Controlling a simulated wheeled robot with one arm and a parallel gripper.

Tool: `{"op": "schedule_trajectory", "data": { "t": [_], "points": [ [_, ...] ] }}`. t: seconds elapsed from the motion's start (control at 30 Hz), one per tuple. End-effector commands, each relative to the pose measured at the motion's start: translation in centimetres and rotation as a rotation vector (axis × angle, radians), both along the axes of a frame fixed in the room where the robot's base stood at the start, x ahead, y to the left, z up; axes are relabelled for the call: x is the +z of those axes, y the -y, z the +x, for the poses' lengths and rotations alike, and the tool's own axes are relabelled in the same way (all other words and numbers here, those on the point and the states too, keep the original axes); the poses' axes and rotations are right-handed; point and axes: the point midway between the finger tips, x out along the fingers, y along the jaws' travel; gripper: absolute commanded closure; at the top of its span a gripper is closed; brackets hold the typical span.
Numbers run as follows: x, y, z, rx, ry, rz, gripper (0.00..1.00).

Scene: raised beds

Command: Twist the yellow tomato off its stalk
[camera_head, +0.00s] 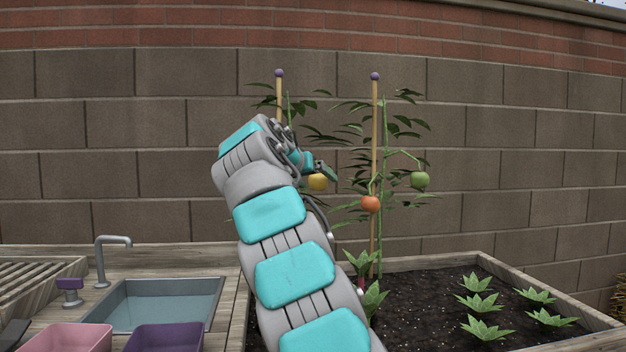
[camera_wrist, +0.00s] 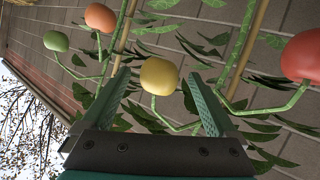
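The yellow tomato (camera_head: 317,183) hangs on the left plant, partly covered by my gripper (camera_head: 322,169) in the head view. In the wrist view the yellow tomato (camera_wrist: 158,77) lies between the two green fingertips of my gripper (camera_wrist: 159,76), with a visible gap on each side. My gripper is open and holds nothing. A green stalk (camera_wrist: 178,127) curves from the lower side of the tomato toward the right finger in the wrist view. Whether the fingers are level with the tomato in depth is hard to tell.
An orange tomato (camera_head: 370,204) and a green tomato (camera_head: 420,180) hang on the right plant by a wooden stake (camera_head: 375,130). A red tomato (camera_wrist: 303,56) hangs right in the wrist view. A sink (camera_head: 165,303), pink tub (camera_head: 75,338) and purple tub (camera_head: 165,338) stand lower left.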

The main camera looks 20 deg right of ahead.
Motion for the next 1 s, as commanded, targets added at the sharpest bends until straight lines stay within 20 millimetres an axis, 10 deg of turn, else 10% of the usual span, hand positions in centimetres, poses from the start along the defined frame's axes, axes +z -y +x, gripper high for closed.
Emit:
{"op": "schedule_trajectory", "data": {
  "t": [0.8, 0.83, 1.0],
  "points": [
    [-0.03, -0.05, 0.02, 0.001, -0.001, 0.001, 0.99],
    [-0.04, -0.04, 0.02, 0.001, -0.001, 0.001, 0.45],
    [-0.04, -0.04, 0.02, 0.001, -0.001, 0.001, 0.64]
  ]
}}
